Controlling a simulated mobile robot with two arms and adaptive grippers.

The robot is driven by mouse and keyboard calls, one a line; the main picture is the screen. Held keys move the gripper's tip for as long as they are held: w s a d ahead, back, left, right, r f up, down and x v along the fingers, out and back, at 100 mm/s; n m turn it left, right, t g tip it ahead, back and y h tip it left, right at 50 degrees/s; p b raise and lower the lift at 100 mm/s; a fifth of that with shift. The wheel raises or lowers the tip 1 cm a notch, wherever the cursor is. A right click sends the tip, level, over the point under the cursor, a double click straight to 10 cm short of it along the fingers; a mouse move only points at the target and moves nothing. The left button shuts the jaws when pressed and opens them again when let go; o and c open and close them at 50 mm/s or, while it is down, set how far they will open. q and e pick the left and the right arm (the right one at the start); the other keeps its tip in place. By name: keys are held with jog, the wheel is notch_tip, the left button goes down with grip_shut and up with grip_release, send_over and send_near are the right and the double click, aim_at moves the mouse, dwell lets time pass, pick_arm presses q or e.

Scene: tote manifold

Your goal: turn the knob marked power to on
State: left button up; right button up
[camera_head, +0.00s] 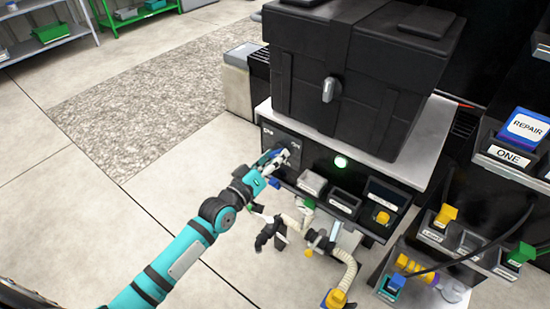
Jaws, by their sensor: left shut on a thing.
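The dark control panel (285,140) is on the left part of the front of the bench, below a large black case. It has small white lettering too small to read for certain. My left gripper (277,160) reaches it from the lower left and is shut on the knob at the panel. The fingers hide most of the knob, so its pointing direction cannot be told. A round light (340,161) to the right of the panel glows green-white. My right gripper is not in view.
The black case (345,75) sits on the bench (425,150). Open bins (345,202) are along the bench front. Hoses (346,272) and fittings are below. Labelled bins (505,155) stand at the right. The floor at left is clear, with shelves (50,40) far back.

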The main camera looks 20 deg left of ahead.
pick_arm(q)
jog(key=shift+f, duration=0.15)
jog(key=o, duration=1.2)
jog(key=shift+c, duration=0.2)
jog(key=shift+s, duration=0.1)
jog(key=v, duration=1.1)
jog(key=shift+s+a, duration=0.15)
jog(key=shift+s, duration=0.25)
